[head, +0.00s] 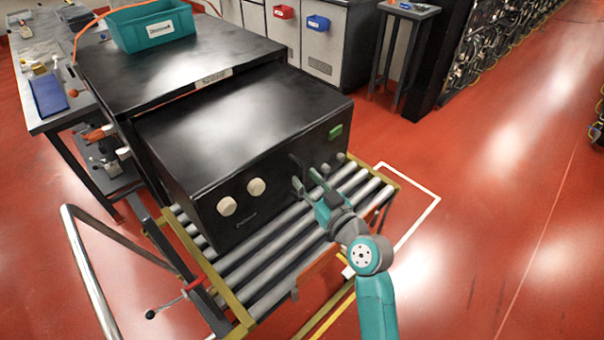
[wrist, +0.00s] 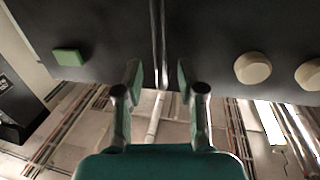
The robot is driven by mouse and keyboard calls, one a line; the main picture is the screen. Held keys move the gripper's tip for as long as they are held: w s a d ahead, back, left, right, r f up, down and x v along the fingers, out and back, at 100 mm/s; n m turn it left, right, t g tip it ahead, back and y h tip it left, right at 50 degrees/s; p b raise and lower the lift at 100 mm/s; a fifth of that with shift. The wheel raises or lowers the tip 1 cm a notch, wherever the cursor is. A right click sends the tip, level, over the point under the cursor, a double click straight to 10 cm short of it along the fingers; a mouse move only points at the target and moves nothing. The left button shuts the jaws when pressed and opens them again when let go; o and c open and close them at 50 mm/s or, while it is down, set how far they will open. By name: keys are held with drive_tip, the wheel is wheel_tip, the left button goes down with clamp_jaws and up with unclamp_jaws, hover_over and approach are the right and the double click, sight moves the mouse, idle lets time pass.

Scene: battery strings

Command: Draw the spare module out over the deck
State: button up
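The spare module (head: 240,125) is a large black box. It sticks well out of the black housing (head: 180,55) behind it, above the roller deck (head: 275,262). Its front has two cream knobs (head: 256,187), a green block (head: 336,131) and an upright dark handle (head: 297,163). My gripper (head: 307,180) is at the module front by the handle. In the wrist view, the fingers (wrist: 158,78) are apart, with the handle bar (wrist: 160,40) lined up between them and gaps on both sides. Whether the bar lies fully between the pads is unclear.
A teal bin (head: 152,25) stands on top of the housing. A grey bench (head: 48,75) is at left, with a metal rail (head: 85,265) in front. The red floor at right is open.

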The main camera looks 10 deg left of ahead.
drive_tip(key=shift+x, duration=1.45)
clamp_jaws()
